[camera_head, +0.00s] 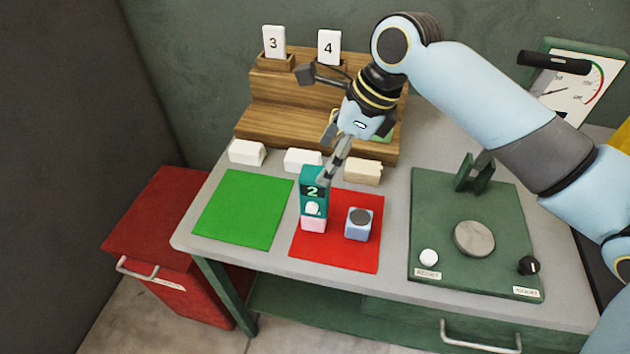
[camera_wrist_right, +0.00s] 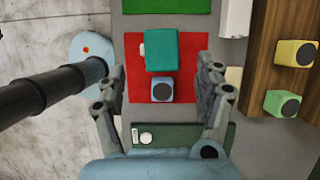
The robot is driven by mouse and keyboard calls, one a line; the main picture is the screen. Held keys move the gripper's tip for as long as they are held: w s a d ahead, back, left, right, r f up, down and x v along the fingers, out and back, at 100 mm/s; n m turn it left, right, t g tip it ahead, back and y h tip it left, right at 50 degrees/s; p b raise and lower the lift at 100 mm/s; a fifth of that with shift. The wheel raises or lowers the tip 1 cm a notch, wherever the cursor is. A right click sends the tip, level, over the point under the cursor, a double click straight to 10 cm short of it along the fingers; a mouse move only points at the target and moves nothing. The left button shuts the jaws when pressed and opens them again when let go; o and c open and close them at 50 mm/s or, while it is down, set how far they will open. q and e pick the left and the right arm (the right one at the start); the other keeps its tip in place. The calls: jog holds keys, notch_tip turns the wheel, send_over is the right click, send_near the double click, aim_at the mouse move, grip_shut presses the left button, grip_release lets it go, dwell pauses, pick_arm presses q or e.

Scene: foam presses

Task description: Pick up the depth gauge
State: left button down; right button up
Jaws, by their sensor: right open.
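The depth gauge, which I take to be the teal upright device (camera_head: 313,188) with a "2" on its display, a white button and a pink lower part, stands at the left of the red mat (camera_head: 350,258). It also shows from above in the right wrist view (camera_wrist_right: 162,50). My right gripper (camera_head: 316,128) is open and empty above and behind it. One finger overlaps the gauge's top edge in the head view; contact cannot be told. In the right wrist view, the spread fingers (camera_wrist_right: 162,78) lie either side, with the gauge farther out. My left gripper is not in view.
A blue block with a dark round top (camera_head: 358,223) stands right of the gauge. A green mat (camera_head: 243,210) lies left. White blocks (camera_head: 247,152) and a wooden stepped shelf (camera_head: 262,92) are behind. A green press base (camera_head: 430,200) with knobs is at right.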

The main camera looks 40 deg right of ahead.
aim_at(316, 173)
jog(key=p+x, duration=0.1)
jog(key=x, duration=0.5)
jog(key=shift+w+a+f, duration=0.1)
jog(key=shift+w+f, duration=0.05)
jog(key=shift+w, duration=0.15)
jog(key=c, duration=1.3)
grip_shut()
jog(key=shift+r, duration=0.2)
